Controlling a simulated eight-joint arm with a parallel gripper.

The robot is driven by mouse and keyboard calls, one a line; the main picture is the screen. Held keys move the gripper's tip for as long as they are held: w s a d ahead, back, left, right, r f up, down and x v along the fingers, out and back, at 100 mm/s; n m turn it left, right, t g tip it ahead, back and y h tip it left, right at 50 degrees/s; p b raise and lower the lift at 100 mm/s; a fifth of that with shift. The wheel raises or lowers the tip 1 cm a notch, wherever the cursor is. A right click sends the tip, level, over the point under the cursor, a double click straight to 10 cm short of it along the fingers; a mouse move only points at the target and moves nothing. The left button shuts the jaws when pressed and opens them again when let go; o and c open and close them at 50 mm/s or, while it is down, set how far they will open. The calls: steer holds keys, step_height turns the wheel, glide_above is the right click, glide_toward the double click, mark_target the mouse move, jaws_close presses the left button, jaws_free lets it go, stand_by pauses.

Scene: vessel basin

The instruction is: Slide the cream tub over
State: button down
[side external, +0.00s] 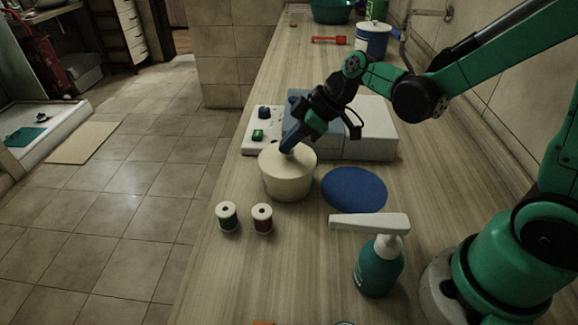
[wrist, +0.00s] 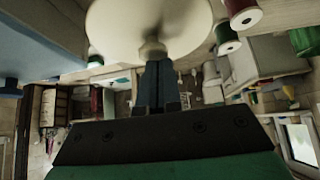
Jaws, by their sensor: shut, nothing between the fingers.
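The cream tub (side external: 287,178) stands upright on the wooden counter (side external: 300,270), with a small knob on its lid. In the wrist view the tub (wrist: 120,22) fills the top middle. My gripper (side external: 289,146) is shut with nothing between its fingers. Its fingertips are at the lid's knob, which they partly hide in the side view. In the wrist view the shut fingers (wrist: 157,85) point at the knob (wrist: 153,50); I cannot tell whether they touch it.
A blue disc (side external: 354,189) lies right of the tub. Two thread spools, green (side external: 227,217) and red (side external: 262,219), stand in front, near the counter's left edge. A teal pump bottle (side external: 379,267) stands front right. A grey-white boxy appliance (side external: 368,128) is close behind the tub.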

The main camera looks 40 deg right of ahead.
steer(key=shift+s+f, duration=0.15)
steer(key=shift+f, duration=0.05)
steer(key=s+d, duration=0.9)
steer(key=s, duration=0.1)
steer(key=shift+d, duration=0.2)
steer(key=s+d+r, duration=0.2)
steer(key=s+d, duration=0.6)
steer(key=w+a+r+m+t+h, duration=0.1)
steer(key=w+a+r+m+h, duration=0.1)
steer(key=w+a+m, duration=0.2)
steer(key=w+a+r+m+h, duration=0.1)
steer(key=w+a+m+h, duration=0.2)
steer(key=a, duration=0.6)
steer(key=shift+w+a+r+m+t, duration=0.4)
steer(key=shift+w+m, duration=0.3)
steer(key=shift+w, duration=0.4)
